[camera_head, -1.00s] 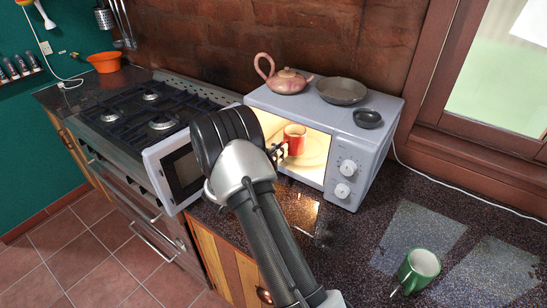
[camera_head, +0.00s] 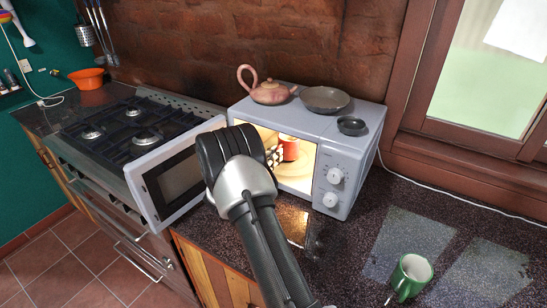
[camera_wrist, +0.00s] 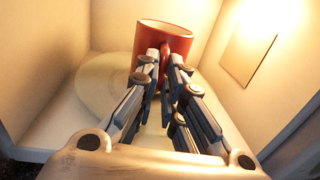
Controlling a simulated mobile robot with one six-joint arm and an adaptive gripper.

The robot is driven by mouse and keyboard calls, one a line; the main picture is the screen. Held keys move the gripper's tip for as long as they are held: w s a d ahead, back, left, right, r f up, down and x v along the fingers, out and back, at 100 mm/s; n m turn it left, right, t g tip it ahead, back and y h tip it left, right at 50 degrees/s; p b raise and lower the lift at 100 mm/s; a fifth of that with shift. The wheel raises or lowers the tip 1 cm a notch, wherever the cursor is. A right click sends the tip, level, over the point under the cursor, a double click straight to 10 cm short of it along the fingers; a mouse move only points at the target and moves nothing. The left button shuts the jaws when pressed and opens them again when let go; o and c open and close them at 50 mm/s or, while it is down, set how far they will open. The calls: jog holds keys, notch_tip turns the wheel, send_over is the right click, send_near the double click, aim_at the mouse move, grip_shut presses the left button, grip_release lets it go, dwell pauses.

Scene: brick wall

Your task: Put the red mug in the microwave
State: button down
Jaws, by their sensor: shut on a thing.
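The red mug (camera_head: 291,150) is upright inside the lit cavity of the microwave (camera_head: 350,165), whose door (camera_head: 172,178) stands open to the left. My gripper (camera_head: 276,157) reaches in through the opening, and my arm hides part of the cavity and door. In the wrist view, my gripper (camera_wrist: 167,55) is shut on the red mug (camera_wrist: 150,38) at its handle side. The mug is over the pale round turntable (camera_wrist: 100,88). I cannot tell whether its base touches the plate, because the fingers hide its lower part.
A teapot (camera_head: 268,92), a shallow pan (camera_head: 325,99) and a small dark bowl (camera_head: 351,126) stand on top of the microwave. A green mug (camera_head: 412,274) is on the counter (camera_head: 345,255) at front right. The stove (camera_head: 125,125) is left, behind the open door.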

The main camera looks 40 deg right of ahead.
jog(key=shift+f+b, duration=0.3)
jog(key=shift+b, duration=0.05)
dwell(0.6)
jog(key=c, duration=1.6)
grip_release()
jog(key=shift+c, duration=0.2)
jog(key=shift+f, duration=0.1)
jog(key=s+a, duration=0.2)
jog(key=a, duration=0.9)
jog(key=shift+a, duration=0.4)
